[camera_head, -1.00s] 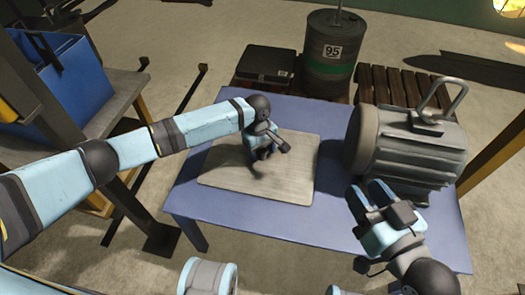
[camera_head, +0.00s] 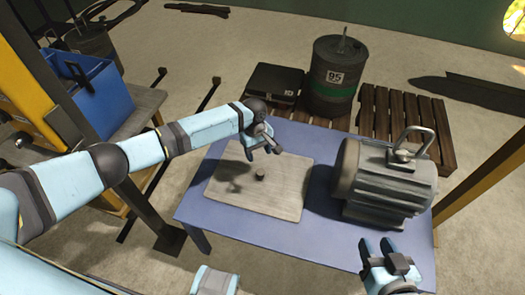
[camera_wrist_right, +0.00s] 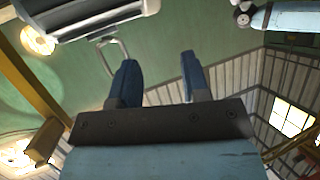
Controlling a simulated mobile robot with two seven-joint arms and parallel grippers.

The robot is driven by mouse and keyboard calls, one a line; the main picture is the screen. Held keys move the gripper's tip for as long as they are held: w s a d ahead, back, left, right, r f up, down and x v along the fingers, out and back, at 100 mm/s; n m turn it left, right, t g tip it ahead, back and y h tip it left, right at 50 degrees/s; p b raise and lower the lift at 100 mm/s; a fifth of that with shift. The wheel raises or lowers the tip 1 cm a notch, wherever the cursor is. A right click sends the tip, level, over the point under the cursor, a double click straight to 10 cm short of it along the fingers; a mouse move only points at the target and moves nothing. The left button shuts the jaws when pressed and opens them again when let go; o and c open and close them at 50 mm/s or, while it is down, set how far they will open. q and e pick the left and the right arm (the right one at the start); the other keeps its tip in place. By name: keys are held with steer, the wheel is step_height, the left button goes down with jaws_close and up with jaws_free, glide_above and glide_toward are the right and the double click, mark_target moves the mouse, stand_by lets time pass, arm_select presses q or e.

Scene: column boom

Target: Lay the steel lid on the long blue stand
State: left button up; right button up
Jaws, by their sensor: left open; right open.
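The steel lid (camera_head: 285,196) is a flat, square grey-tan plate with a small dark knob (camera_head: 260,174) in its middle. It lies flat on the long blue stand (camera_head: 270,230), on its left half. My left gripper (camera_head: 272,149) is open and empty above the lid's far part, apart from the knob. My right gripper (camera_head: 376,245) is open and empty near the stand's front right edge. Its two blue fingers show apart in the right wrist view (camera_wrist_right: 160,80), with nothing between them.
A grey ribbed motor (camera_head: 385,185) with a loop handle stands on the stand's right half, close to the lid. Behind are a dark barrel (camera_head: 335,90) marked 95, a black case (camera_head: 275,85) and wooden pallets (camera_head: 400,115). A blue bin (camera_head: 100,95) sits at left.

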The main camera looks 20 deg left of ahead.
steer(key=shift+s+d+f+g+h+p, duration=0.3)
steer(key=shift+s+d+f+g+p, duration=0.15)
steer(key=shift+d+f, duration=0.4)
